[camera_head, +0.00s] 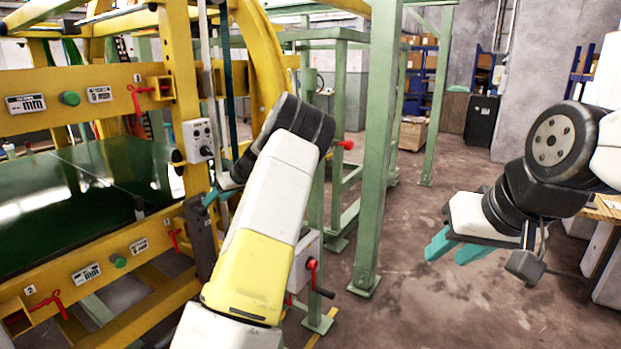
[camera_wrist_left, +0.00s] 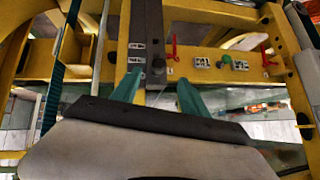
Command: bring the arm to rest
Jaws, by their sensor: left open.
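My left arm reaches up the middle of the head view, and its gripper (camera_head: 214,195) is beside the yellow ring frame (camera_head: 180,90). The arm's own wrist partly hides this gripper. In the left wrist view the teal fingers of the left gripper (camera_wrist_left: 157,93) are spread apart with nothing held between them. A dark upright bar with a round knob (camera_wrist_left: 158,63) shows beyond the fingertips; I cannot tell how far away it is. My right gripper (camera_head: 456,248) hangs over open floor at the right, its teal fingers apart and empty.
A grey control box (camera_head: 198,140) hangs on the yellow frame near the left gripper. Red levers (camera_head: 140,98) stick out of the yellow beams. Green posts (camera_head: 378,150) stand right of my left arm. The floor (camera_head: 400,310) between the arms is clear.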

